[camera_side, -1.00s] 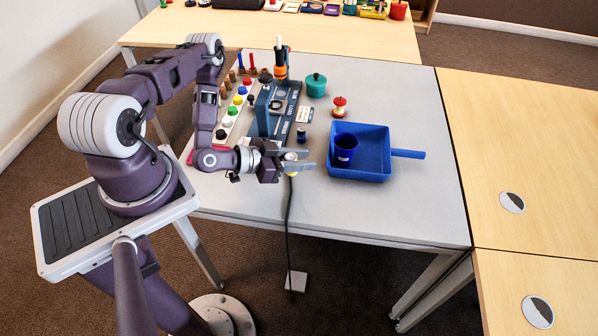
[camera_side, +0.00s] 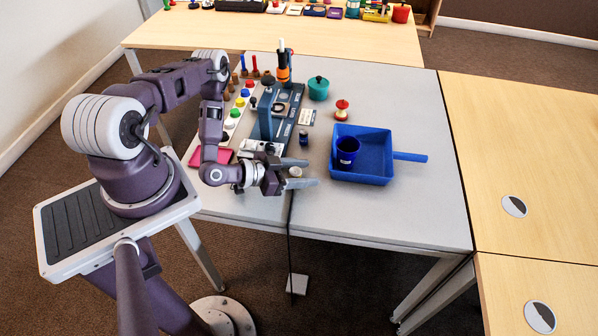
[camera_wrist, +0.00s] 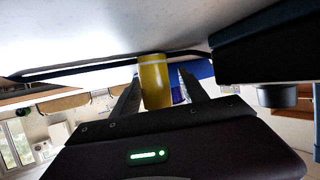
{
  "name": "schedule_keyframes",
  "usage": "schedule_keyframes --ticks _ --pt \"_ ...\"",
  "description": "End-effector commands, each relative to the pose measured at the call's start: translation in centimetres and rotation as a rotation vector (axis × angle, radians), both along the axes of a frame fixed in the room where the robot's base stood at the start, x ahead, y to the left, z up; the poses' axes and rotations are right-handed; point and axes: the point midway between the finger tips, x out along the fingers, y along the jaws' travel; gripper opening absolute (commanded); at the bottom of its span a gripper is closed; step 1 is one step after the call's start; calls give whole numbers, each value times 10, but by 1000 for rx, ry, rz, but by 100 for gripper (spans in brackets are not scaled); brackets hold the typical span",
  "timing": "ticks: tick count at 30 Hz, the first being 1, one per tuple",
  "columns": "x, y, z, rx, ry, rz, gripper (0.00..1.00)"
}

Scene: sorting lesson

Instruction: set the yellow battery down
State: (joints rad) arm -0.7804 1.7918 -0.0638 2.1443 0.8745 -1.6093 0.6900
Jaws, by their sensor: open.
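The yellow battery (camera_wrist: 155,82) is between my gripper's two fingers in the wrist view. It appears upright, with its far end against the pale table top. In the side view its pale end (camera_side: 295,171) shows between the fingers, near the table's front edge. My gripper (camera_side: 313,173) is open around the battery, low over the table, with one finger on each side. The fingers also show in the wrist view (camera_wrist: 160,77).
A black cable (camera_side: 290,215) runs off the table's front edge close to the battery. The front right table top is clear.

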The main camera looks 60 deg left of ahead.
Motion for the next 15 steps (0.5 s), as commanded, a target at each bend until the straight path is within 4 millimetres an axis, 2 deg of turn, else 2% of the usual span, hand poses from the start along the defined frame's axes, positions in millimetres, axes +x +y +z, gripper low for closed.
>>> schedule_keyframes --ticks 4,12,15 --pt "-23 6 9 -2 5 2 51" --pt "-86 21 37 -2 4 6 51" --pt "-100 25 43 0 2 4 51"
